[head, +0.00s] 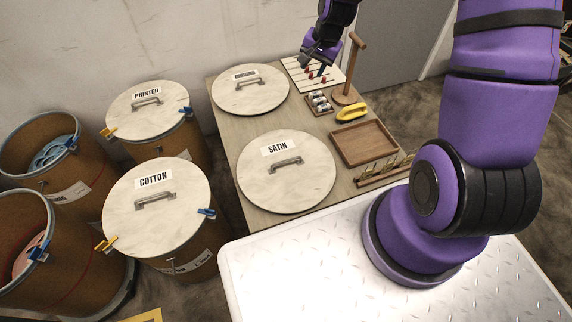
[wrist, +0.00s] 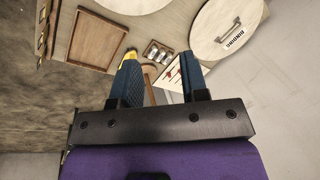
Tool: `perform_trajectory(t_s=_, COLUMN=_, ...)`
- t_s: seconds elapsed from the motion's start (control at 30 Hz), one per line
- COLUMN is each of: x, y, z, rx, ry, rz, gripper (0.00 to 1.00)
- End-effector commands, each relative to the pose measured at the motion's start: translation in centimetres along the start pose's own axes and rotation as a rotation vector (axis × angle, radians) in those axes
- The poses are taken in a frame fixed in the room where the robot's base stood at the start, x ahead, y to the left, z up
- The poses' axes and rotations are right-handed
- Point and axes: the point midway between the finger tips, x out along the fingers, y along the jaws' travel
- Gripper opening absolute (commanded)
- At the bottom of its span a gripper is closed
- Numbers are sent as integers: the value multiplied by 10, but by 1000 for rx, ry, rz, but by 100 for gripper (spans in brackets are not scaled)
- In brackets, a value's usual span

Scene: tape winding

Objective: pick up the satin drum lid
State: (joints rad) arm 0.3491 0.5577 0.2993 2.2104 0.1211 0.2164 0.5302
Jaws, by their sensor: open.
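The satin drum lid (head: 290,195) is a round pale disc with a grey bar handle (head: 285,162) and a SATIN label. It lies flat on the wooden table, nearer my base than the other lid there. In the wrist view, a pale round edge (wrist: 147,4) at the top is probably this lid, mostly out of frame. My gripper (head: 314,68) is at the far end of the table, well away from the satin lid. In the wrist view, its two blue fingers (wrist: 159,62) are apart with nothing held between them.
Another lid (head: 250,95) lies behind the satin lid. A wooden tray (head: 364,145), yellow tool (head: 352,111), wooden stand (head: 347,98) and pegged white board (head: 300,75) fill the table's right side. Drums with PRINTED (head: 146,118) and COTTON (head: 155,215) lids stand left of the table.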

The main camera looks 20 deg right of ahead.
Motion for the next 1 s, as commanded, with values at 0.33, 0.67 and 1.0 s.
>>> perform_trajectory(t_s=0.33, x=134, y=25, z=2, rx=285, ry=-99, rz=-44, gripper=41)
perform_trajectory(t_s=0.67, x=248, y=54, z=32, rx=588, ry=-179, rz=-77, gripper=41)
perform_trajectory(t_s=1.0, x=310, y=70, z=62, rx=785, ry=-217, rz=-90, gripper=41)
